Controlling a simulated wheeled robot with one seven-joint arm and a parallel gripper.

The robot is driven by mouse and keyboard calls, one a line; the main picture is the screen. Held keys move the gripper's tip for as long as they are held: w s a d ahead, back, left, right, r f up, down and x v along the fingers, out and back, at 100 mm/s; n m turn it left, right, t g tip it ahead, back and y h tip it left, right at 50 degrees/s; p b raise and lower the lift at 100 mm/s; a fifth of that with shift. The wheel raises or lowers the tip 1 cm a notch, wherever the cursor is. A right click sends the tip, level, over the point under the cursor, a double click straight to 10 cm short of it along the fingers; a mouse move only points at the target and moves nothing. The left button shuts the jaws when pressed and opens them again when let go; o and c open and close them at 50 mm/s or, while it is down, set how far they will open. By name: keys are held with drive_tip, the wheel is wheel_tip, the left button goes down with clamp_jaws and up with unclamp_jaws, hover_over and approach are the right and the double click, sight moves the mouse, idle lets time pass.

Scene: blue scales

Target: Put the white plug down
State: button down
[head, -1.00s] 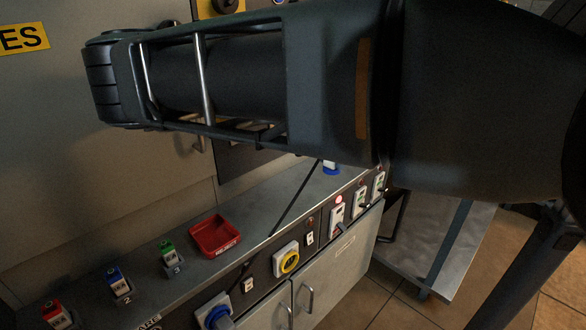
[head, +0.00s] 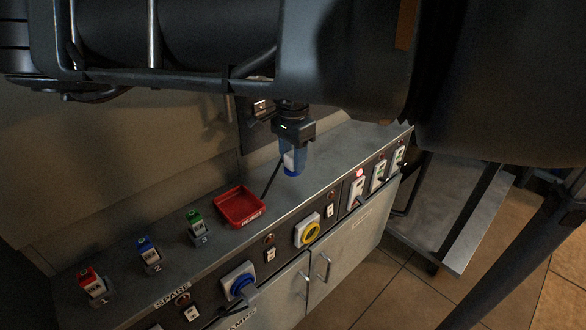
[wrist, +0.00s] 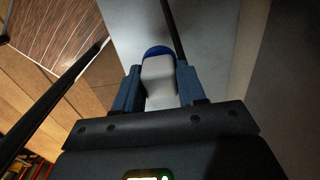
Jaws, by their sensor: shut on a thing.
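The white plug (head: 289,158) has a blue end and hangs with that end down from my gripper (head: 294,148). My gripper's blue fingers are shut on it, one on each side. The plug is over the grey bench top (head: 322,160), right of the red tray. I cannot tell whether its blue end touches the bench. In the wrist view the white plug (wrist: 159,82) sits between the fingers (wrist: 158,92), its blue end pointing away from the gripper. A black cable runs down-left from near the plug.
A red reject tray (head: 240,190) stands on the bench. Red (head: 93,283), blue (head: 149,254) and green (head: 197,227) switch blocks stand to the left. The front panel has sockets, a yellow dial (head: 311,233) and a blue plug (head: 243,285). Bench top beyond the plug looks clear.

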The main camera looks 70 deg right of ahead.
sight(292, 169)
drive_tip(key=shift+f, duration=2)
drive_tip(key=c, duration=0.6)
unclamp_jaws()
drive_tip(key=shift+c, duration=0.2)
wheel_tip(292, 169, up, 12)
drive_tip(key=shift+r, duration=0.1)
